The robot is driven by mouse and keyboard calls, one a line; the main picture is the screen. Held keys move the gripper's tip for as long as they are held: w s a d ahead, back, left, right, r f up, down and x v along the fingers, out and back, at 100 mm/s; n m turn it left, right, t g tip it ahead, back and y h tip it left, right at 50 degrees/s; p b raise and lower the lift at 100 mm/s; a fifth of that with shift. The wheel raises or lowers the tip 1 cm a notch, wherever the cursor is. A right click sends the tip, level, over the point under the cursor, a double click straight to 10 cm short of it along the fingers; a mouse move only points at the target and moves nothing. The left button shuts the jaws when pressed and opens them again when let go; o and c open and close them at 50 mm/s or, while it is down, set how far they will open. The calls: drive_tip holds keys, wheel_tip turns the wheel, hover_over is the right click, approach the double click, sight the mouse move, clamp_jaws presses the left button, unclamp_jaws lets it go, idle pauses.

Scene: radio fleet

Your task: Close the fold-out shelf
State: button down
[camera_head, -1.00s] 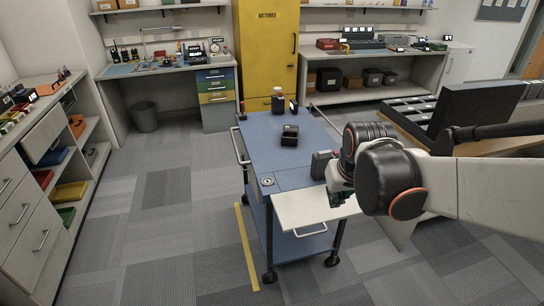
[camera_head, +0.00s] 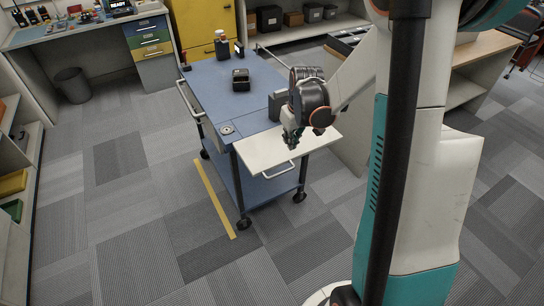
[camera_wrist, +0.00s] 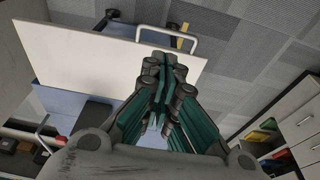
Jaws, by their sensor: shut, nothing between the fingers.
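The fold-out shelf (camera_head: 255,153) is a cream panel that sticks out, about level, from the near end of the blue cart (camera_head: 222,88). A metal bar handle (camera_head: 279,173) is on its near edge. In the wrist view the shelf (camera_wrist: 85,52) fills the upper left, and its handle (camera_wrist: 168,42) is just beyond my fingertips. My gripper (camera_head: 291,143) is over the right part of the shelf, pointing down. It is shut and empty, and its green-sided fingers also show in the wrist view (camera_wrist: 165,65). I cannot tell whether the fingertips touch the shelf.
A black box (camera_head: 240,80) and a bottle (camera_head: 222,46) stand on the cart. A grey block (camera_head: 277,104) stands by the shelf's hinge side. A yellow strip (camera_head: 214,198) marks the floor left of the cart. The floor in front is clear.

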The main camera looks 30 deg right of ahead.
drive_tip(key=b, duration=0.5)
approach(284, 163)
drive_tip(key=f, duration=0.2)
drive_tip(key=a+f, duration=0.1)
drive_tip(key=f, duration=0.1)
drive_tip(key=s+f, duration=0.1)
drive_tip(key=f, duration=0.1)
drive_tip(key=shift+a+f, duration=0.1)
drive_tip(key=shift+a, duration=0.2)
drive_tip(key=shift+w, duration=0.1)
